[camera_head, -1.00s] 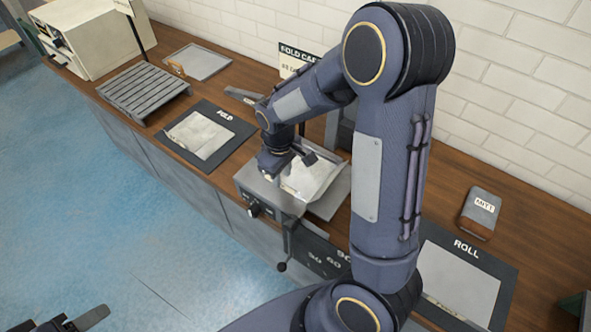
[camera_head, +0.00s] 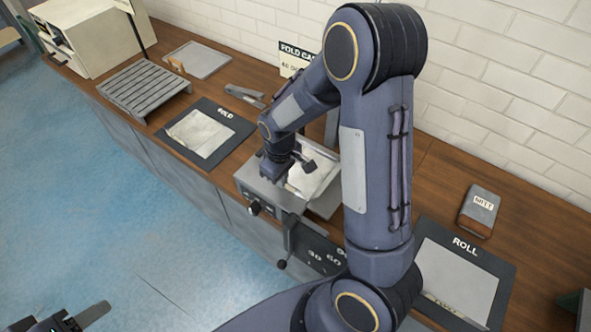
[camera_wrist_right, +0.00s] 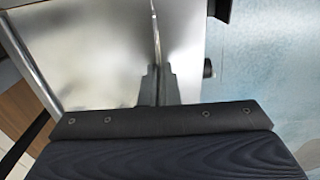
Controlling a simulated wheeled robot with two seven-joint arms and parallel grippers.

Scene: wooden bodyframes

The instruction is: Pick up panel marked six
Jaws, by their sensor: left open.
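No panel with a readable six shows in either view. A pale metal panel (camera_head: 316,178) lies on the grey bending machine (camera_head: 327,204), partly hidden by my right arm. My right gripper (camera_head: 283,172) is at its left edge. In the right wrist view the fingers (camera_wrist_right: 158,85) stand close together on a thin upright metal edge (camera_wrist_right: 156,30), with bright sheet metal to either side. Another panel (camera_head: 200,133) lies on the FOLD mat, and one (camera_head: 455,278) on the ROLL mat with a small unreadable label. My left gripper (camera_head: 70,322) is open and empty at the bottom left.
The wooden bench (camera_head: 425,180) runs along the white brick wall. A slatted rack (camera_head: 145,90), a flat grey tray (camera_head: 197,60) and a cream cabinet (camera_head: 90,40) stand at the far left. A labelled grey box (camera_head: 479,212) sits right. Blue floor is clear in front.

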